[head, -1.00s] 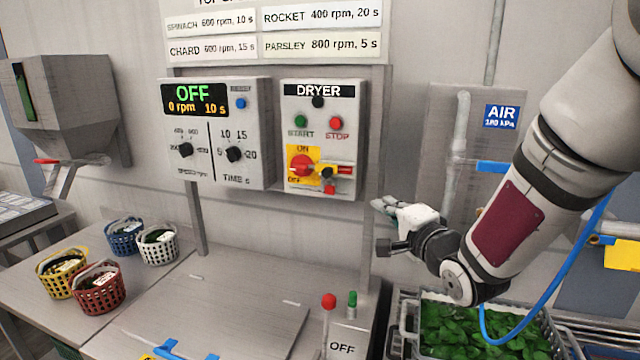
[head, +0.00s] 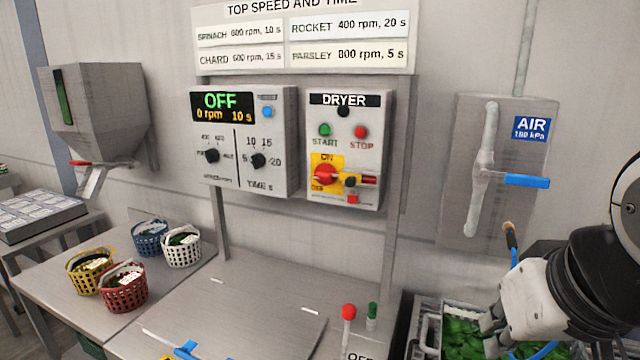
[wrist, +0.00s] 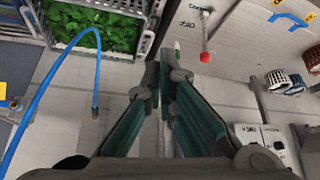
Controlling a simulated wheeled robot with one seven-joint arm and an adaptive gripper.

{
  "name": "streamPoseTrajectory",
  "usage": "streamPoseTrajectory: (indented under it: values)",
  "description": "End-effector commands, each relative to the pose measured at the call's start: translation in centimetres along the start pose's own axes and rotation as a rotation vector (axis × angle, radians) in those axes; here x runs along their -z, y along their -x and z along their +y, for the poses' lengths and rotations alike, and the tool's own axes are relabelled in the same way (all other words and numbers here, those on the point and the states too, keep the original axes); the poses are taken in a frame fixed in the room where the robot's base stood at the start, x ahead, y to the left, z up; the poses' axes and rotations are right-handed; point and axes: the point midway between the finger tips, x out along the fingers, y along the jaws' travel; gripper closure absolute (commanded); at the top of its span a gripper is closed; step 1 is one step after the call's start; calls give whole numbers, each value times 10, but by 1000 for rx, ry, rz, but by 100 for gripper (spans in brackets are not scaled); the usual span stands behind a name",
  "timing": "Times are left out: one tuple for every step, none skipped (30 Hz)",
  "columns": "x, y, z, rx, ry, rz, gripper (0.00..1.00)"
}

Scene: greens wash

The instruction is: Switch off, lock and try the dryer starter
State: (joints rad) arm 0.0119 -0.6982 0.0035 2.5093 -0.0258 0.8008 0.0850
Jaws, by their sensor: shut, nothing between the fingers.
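The dryer starter (head: 345,145) is a grey wall box labelled DRYER. It has a dark round lamp at the top, a green START button (head: 324,130) and a red STOP button (head: 361,132). Below is a red rotary switch (head: 325,175) on a yellow plate marked ON above and OFF at lower left. A red and yellow piece (head: 364,179) sits to its right, with a small red item below. I cannot tell the switch's exact setting. My gripper is at the lower right in the head view, well away from the starter. In the wrist view my gripper (wrist: 164,72) is shut and empty.
A control box (head: 243,140) left of the starter reads OFF, 0 rpm, 10 s. An air panel with a blue handle (head: 527,181) is at right. A crate of greens (wrist: 95,25) and a blue hose (wrist: 45,85) lie near my gripper. A red-knobbed lever (head: 348,312) stands below.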

Motion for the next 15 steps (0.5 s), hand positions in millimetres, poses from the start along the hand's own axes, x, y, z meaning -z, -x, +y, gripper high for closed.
streamPoseTrajectory:
  values:
    - [-9,6,-2,8,28,-20,100]
    - [-14,8,-2,11,43,-33,100]
    - [-19,10,-3,15,58,-44,100]
    - [-22,11,-3,17,67,-52,100]
    - [-23,12,-3,19,72,-57,100]
    - [-25,13,-3,20,77,-62,100]
    - [-26,13,-3,20,79,-64,100]
    - [-26,13,-3,20,80,-65,100]
    - [-26,13,-3,20,80,-65,100]
    - [-26,13,-3,20,79,-65,100]
    - [-26,13,-3,20,79,-65,100]
    - [-25,12,-3,20,79,-64,100]
    - [-25,12,-3,20,79,-64,100]
    - [-25,12,-3,20,78,-64,100]
    - [-25,12,-3,20,78,-64,100]
